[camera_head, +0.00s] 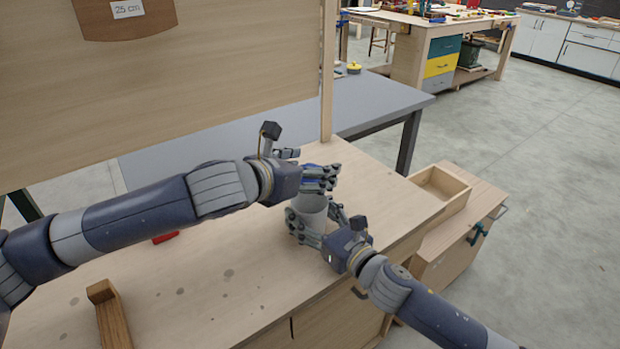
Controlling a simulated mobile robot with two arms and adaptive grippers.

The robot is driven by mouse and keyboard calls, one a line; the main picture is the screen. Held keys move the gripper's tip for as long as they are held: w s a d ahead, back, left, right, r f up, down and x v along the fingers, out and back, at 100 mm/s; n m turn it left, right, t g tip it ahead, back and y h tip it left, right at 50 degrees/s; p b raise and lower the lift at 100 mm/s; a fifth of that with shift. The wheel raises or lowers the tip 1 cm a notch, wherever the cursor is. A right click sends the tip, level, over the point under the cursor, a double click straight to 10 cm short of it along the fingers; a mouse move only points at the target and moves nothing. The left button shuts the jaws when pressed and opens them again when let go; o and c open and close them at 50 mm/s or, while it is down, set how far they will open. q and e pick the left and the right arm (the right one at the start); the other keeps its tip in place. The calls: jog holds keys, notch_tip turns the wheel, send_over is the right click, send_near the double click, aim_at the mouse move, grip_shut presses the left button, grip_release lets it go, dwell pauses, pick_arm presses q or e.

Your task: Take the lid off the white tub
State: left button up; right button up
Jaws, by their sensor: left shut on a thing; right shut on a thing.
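The white tub (309,206) stands upright on the light wooden bench top near its right part. My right gripper (317,224) is shut on the tub, with fingers around its lower body on both sides. My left gripper (320,178) is above it and is shut on the lid at the tub's top. A little blue shows between the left fingers, which mostly hide the lid. I cannot tell whether the lid is still seated on the rim or apart from it.
The bench top (215,285) is mostly clear. A wooden panel (170,85) rises behind.

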jog(key=o, duration=1.6)
